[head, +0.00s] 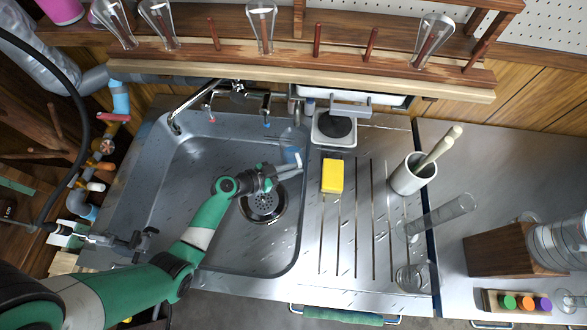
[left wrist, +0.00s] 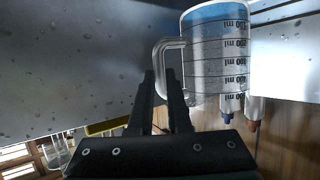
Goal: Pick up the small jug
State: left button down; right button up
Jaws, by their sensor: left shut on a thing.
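The small jug (head: 291,156) is clear, with a bluish tint, over the right side of the sink in the head view. In the left wrist view the jug (left wrist: 216,60) shows dark measuring marks, a blue band and a clear handle. My left gripper (head: 283,171) is at its handle side. In the left wrist view the fingers of my left gripper (left wrist: 160,88) are close together on the handle. I cannot tell whether the jug touches the sink. My right gripper is not in view.
The metal sink (head: 190,160) has a drain (head: 263,205) below my left gripper and a tap (head: 205,92) behind. A yellow sponge (head: 333,175) lies on the ridged drainboard. A white pot (head: 412,175) with pestles and clear glassware (head: 445,214) stand to the right. A wooden rack (head: 330,60) spans the back.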

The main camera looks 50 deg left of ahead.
pick_arm(q)
jog(key=s+d+p, duration=0.1)
jog(key=s+d, duration=0.4)
jog(key=s, duration=0.2)
jog(key=s+d+r+p, duration=0.1)
jog(key=s+d, duration=0.4)
jog(key=s, duration=0.3)
